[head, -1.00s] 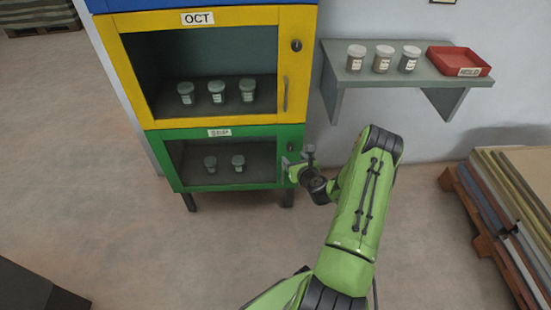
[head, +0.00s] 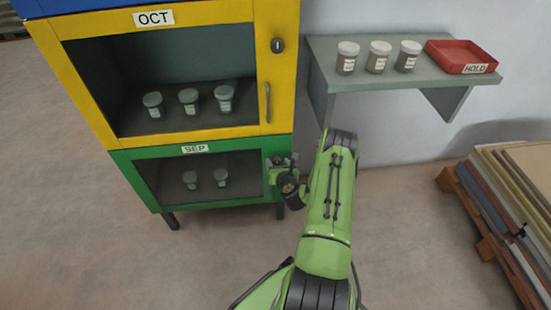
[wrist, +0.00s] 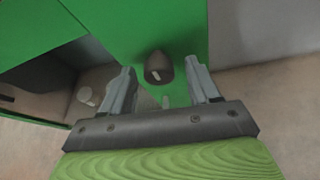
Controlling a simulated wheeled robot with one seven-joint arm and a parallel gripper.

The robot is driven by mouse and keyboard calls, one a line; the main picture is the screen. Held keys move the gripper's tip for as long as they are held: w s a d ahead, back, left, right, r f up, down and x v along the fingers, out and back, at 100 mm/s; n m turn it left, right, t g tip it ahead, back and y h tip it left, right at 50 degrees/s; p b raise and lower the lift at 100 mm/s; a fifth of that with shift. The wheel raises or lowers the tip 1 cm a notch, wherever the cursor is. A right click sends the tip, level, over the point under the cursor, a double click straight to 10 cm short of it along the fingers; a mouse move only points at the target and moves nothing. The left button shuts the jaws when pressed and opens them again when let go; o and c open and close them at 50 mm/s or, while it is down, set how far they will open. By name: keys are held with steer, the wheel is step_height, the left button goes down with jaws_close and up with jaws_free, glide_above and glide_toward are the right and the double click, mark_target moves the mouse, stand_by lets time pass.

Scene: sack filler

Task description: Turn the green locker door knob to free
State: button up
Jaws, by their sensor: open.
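My gripper (wrist: 165,82) is open, with one finger on each side of the knob. I cannot tell whether either finger touches it. In the head view my gripper (head: 284,164) is at the green door's right edge and mostly covers the knob.
Above is the yellow OCT locker (head: 277,95) with a handle and lock. A grey wall shelf (head: 325,77) at right holds several jars and a red HOLD tray (head: 463,56). Stacked boards (head: 510,190) on a pallet stand at far right. The floor in front is clear.

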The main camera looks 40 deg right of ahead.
steer(key=shift+r, duration=0.1)
steer(key=shift+c, duration=0.4)
steer(key=c, duration=1)
steer(key=shift+o, duration=0.2)
